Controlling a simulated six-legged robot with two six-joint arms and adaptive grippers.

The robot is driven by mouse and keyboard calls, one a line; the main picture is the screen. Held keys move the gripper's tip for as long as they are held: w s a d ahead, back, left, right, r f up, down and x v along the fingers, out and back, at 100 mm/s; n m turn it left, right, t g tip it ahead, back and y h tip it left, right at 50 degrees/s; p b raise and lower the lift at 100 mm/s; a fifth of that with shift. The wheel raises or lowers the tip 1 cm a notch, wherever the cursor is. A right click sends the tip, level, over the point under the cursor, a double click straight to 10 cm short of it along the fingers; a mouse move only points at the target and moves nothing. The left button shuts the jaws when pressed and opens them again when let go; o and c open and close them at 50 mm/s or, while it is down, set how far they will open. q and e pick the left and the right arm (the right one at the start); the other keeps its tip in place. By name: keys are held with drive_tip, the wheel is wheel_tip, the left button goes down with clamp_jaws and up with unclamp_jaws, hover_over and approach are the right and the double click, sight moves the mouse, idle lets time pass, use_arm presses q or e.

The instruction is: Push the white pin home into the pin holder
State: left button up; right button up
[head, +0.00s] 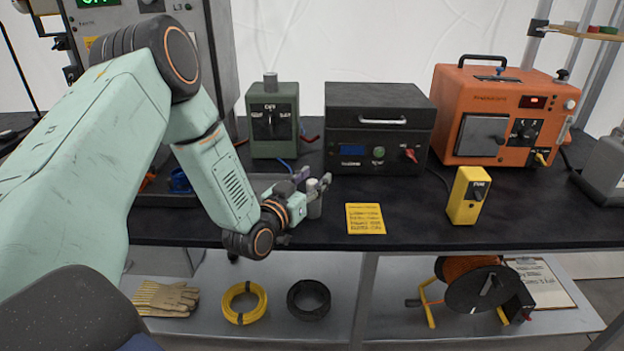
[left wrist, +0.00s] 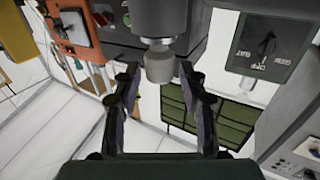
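My left gripper (head: 312,180) reaches in from the left, low over the front part of the black bench. It is open, with its fingers on either side of a pale grey-white stub, which looks like the white pin (head: 312,186). In the left wrist view the pin (left wrist: 159,68) shows between the spread fingers (left wrist: 157,75), with gaps on both sides. The pin is in line with a darker grey cylinder, seemingly the pin holder (left wrist: 160,20). The holder also shows in the head view (head: 314,208). How deep the pin sits is unclear. My right gripper is not in view.
Behind stand a green switch box (head: 272,130), a black box (head: 378,125) and an orange unit (head: 500,112). A yellow card (head: 365,218) and a yellow device (head: 467,196) are to the right. The bench between them is clear.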

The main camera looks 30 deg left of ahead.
use_arm(q)
drive_tip(key=shift+o, duration=0.2)
drive_tip(key=s, duration=1)
drive_tip(key=shift+s+d, duration=0.15)
drive_tip(key=shift+s, duration=0.2)
drive_tip(key=shift+s+d, duration=0.1)
drive_tip(key=shift+s, duration=0.55)
